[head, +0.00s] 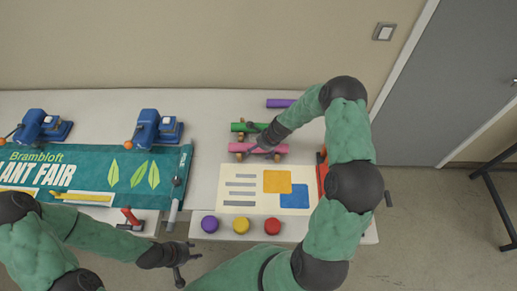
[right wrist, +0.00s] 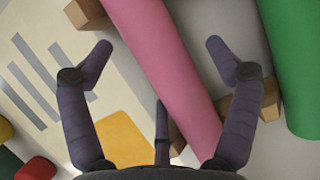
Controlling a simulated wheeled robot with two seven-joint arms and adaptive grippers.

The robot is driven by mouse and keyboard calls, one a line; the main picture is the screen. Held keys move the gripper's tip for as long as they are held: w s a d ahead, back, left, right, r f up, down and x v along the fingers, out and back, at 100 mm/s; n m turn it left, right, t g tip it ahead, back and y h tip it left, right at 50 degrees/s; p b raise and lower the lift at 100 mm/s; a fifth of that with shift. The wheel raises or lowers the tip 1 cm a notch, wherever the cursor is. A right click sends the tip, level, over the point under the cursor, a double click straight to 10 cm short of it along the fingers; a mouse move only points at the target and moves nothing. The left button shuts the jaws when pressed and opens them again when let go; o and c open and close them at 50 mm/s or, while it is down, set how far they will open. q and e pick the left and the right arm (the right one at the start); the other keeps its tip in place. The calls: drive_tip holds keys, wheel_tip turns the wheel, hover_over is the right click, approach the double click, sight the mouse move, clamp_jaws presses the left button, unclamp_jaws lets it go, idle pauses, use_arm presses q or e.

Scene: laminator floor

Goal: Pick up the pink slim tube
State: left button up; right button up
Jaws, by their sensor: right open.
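The pink slim tube (head: 236,147) lies level on small wooden blocks on the table, in front of a green tube (head: 236,127). In the right wrist view the pink tube (right wrist: 155,45) runs diagonally between the spread fingers of my right gripper (right wrist: 160,58). That gripper (head: 258,141) is open and over the tube, with one finger on each side; I cannot tell whether any finger touches it. The green tube (right wrist: 290,60) lies beside the right finger. My left gripper (head: 181,265) is empty, its fingers apart, near the table's front edge.
A purple tube (head: 279,103) lies at the back. A printed sheet (head: 230,205) and purple, yellow and red round pieces (head: 241,225) are at the front. A green banner (head: 95,170) with blue clamps (head: 155,130) covers the left. A red-handled tool (head: 322,175) stands at right.

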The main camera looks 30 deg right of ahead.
drive_tip(key=c, duration=1.3)
